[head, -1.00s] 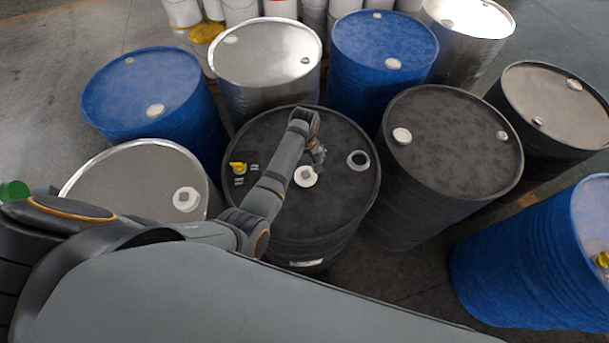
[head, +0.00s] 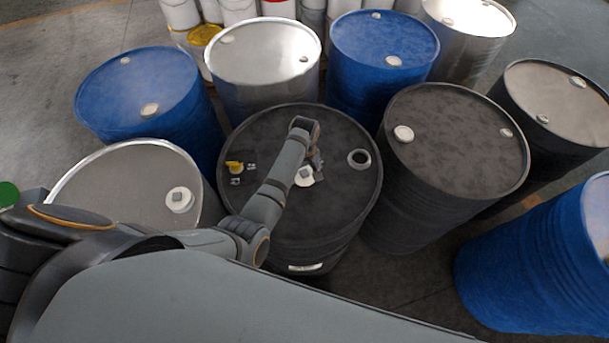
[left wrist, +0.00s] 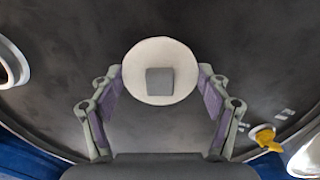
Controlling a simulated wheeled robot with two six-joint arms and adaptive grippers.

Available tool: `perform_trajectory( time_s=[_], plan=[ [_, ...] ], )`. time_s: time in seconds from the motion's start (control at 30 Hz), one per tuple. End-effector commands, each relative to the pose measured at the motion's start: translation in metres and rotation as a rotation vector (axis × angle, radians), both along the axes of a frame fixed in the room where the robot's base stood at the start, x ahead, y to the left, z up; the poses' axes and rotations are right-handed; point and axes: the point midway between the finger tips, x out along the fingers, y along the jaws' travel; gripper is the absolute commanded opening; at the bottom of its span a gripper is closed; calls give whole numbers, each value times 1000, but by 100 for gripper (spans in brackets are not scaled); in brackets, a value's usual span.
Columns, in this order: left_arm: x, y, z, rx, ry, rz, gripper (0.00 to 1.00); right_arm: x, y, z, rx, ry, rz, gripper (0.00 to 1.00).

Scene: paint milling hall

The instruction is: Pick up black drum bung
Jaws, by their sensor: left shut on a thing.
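The drum bung is a white round plug (head: 304,178) with a grey square raised middle. It is on or just above the dark top of the black drum (head: 335,215); I cannot tell which. It also shows in the left wrist view (left wrist: 160,55). My left gripper (head: 314,168) reaches down over the drum top, its fingers on both sides of the bung's rim and shut on it. They show in the left wrist view (left wrist: 163,80) too. The drum's open round hole (head: 359,159) lies to the right of the bung. My right gripper is not in view.
A small yellow part (head: 234,167) lies on the drum top at left. Another black drum (head: 455,150) stands close at right, blue drums (head: 385,45) and steel drums (head: 265,50) around. The far part of the drum top is clear.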

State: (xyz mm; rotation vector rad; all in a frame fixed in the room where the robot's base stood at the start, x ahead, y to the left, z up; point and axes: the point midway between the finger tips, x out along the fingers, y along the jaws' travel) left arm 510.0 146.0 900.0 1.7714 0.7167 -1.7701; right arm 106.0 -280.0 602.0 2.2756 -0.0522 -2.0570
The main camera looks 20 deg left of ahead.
Motion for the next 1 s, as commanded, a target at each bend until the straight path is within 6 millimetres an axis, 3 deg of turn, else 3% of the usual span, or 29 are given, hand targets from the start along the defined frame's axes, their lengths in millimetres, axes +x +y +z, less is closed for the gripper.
perform_trajectory(
  time_s=[0.37,0.57,0.8,0.9,1.0],
  plan=[
    [0,0,3,0,-1,0,44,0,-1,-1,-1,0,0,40],
    [1,-1,33,-1,-4,0,44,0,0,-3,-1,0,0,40],
    [-45,19,85,0,-4,1,44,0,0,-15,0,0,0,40],
    [-71,29,96,1,-1,1,44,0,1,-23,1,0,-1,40],
    [-95,39,116,2,4,1,44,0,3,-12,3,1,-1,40]
  ],
)
